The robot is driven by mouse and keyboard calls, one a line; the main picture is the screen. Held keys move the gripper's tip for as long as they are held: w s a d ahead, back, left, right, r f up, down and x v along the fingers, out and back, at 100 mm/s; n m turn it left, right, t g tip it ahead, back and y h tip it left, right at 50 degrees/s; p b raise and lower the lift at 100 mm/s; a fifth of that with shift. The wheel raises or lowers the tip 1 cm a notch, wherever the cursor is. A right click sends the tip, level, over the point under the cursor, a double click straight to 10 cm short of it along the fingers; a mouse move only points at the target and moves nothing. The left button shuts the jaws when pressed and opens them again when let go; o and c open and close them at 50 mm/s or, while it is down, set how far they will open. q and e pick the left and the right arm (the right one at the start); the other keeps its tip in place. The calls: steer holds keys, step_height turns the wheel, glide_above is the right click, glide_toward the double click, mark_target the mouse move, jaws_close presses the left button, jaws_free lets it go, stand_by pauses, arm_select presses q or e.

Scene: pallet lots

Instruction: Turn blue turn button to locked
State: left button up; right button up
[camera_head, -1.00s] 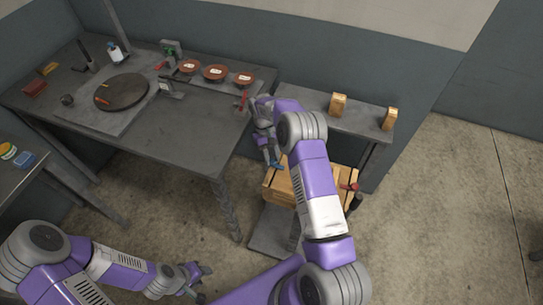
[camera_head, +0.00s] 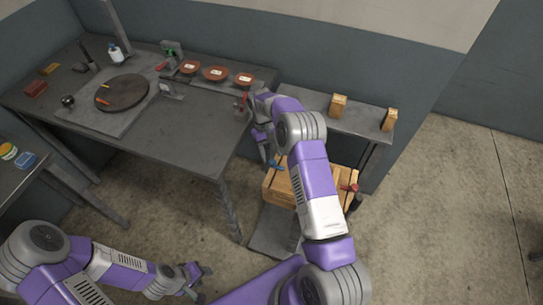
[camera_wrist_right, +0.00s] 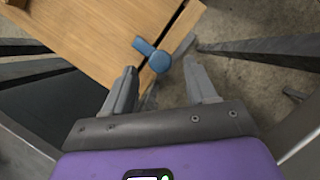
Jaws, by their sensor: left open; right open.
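The blue turn button (camera_wrist_right: 152,53) sits on the top of a wooden crate (camera_wrist_right: 95,35), beside a dark gap at the crate's edge. It also shows in the head view (camera_head: 277,165) near the crate's left end, partly hidden. My right gripper (camera_wrist_right: 161,75) is open and empty, with its fingertips near the button, one to each side as seen in the wrist view. I cannot tell their height above it. In the head view the right gripper (camera_head: 266,150) is just left of the button. My left gripper (camera_head: 198,283) is open and empty, low at the bottom left.
A red turn button (camera_head: 349,187) shows at the crate's right end. A grey workbench (camera_head: 190,130) with red bowls and a round plate stands at the left. A grey shelf (camera_head: 365,118) with two wooden blocks is behind the crate. The floor at right is clear.

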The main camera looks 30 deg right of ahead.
steer(key=shift+p+v, duration=0.35)
steer(key=shift+v, duration=2.35)
